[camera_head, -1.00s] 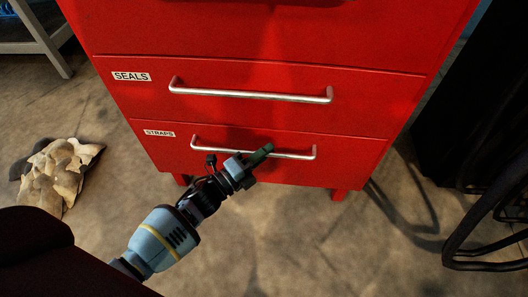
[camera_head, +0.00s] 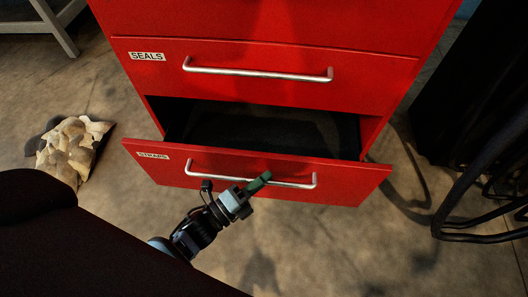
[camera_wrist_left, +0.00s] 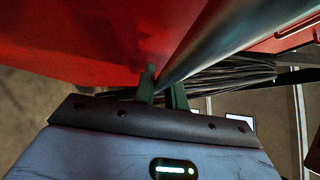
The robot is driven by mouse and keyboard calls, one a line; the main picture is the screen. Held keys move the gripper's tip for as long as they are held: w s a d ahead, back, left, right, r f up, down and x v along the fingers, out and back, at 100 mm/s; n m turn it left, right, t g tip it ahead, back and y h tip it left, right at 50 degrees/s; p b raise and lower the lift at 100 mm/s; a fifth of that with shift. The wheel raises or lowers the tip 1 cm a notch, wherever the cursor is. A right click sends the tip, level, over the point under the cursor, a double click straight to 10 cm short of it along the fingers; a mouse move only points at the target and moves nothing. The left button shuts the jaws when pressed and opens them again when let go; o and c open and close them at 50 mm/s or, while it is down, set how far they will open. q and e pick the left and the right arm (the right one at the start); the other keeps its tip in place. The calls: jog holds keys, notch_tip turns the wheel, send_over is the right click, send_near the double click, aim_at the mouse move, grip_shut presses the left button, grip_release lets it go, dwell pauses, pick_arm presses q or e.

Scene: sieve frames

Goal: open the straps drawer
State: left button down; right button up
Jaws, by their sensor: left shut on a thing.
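The straps drawer (camera_head: 345,178) is the lower drawer of the red cabinet, with a "STRAPS" label at its left. It is pulled out, and its dark inside (camera_head: 265,130) shows behind the red front. My left gripper (camera_head: 258,184) is shut on the metal bar handle (camera_head: 296,184) of this drawer. In the left wrist view the green fingers (camera_wrist_left: 162,88) sit at the handle bar (camera_wrist_left: 215,40), close to the red front. My right gripper is not in view.
The seals drawer (camera_head: 350,59) above is closed, with its own bar handle (camera_head: 258,73). A crumpled tan camouflage bundle (camera_head: 72,145) lies on the floor at left. Dark curved tubing (camera_head: 490,185) stands at right. The floor before the drawer is mostly clear.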

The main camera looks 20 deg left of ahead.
pick_arm(q)
jog(key=s+d+p, duration=0.1)
jog(key=s+d, duration=0.1)
jog(key=s, duration=0.5)
jog(key=shift+s, duration=0.25)
jog(key=c, duration=1.5)
grip_release()
jog(key=shift+c, duration=0.2)
jog(key=shift+o, duration=0.4)
